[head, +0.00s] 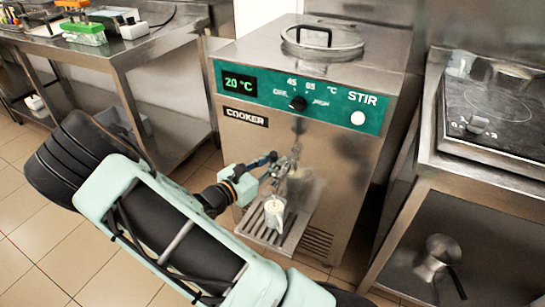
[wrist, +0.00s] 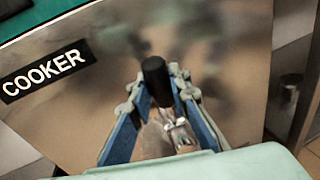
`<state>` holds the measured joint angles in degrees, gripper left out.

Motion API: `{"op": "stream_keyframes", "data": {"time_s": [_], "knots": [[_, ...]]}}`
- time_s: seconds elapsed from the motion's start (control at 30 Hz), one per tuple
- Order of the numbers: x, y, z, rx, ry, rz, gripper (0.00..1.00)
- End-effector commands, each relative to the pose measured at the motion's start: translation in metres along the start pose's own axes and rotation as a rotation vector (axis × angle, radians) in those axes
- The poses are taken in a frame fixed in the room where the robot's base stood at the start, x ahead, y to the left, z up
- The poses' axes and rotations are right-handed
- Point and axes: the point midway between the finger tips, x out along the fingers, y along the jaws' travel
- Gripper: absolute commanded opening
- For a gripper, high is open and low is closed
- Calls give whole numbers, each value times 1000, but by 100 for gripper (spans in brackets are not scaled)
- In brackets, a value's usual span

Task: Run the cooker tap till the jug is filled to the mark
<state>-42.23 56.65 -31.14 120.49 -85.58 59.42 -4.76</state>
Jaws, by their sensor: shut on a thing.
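The cooker (head: 245,150) is a steel cabinet with a green control panel, and its display reads 20 °C. My gripper (head: 285,164) is at the lower front of the cooker, at the tap. In the wrist view my gripper (wrist: 157,84) is shut on the tap's black handle (wrist: 155,72), with a blue-padded finger on each side. The tap's metal body (wrist: 179,132) shows below the handle. The small pale jug (head: 276,215) stands upright on the drip tray (head: 254,226), below my gripper. Its mark and its fill level are too small to tell, and I cannot make out a stream.
A round lid with a handle (head: 322,38) lies on top of the cooker. A steel bench (head: 118,50) with tubs stands at the left. A counter with a black hob (head: 492,108) stands at the right, a metal pan (head: 437,256) on its lower shelf.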

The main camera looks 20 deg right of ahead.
Motion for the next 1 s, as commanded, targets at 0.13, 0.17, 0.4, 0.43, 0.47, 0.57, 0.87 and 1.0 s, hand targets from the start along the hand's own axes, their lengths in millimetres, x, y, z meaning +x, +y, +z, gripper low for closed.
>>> {"op": "stream_keyframes", "data": {"time_s": [0.13,0.17,0.4,0.43,0.47,0.57,0.87,1.0], "knots": [[6,1,9,-18,73,-9,0],[8,2,10,-21,88,-10,0],[19,4,10,-49,206,-21,0],[19,5,9,-53,216,-21,0],[20,5,9,-56,225,-21,0],[22,6,6,-62,245,-21,0],[22,6,5,-64,250,-20,0],[22,6,5,-63,249,-20,28]]}}
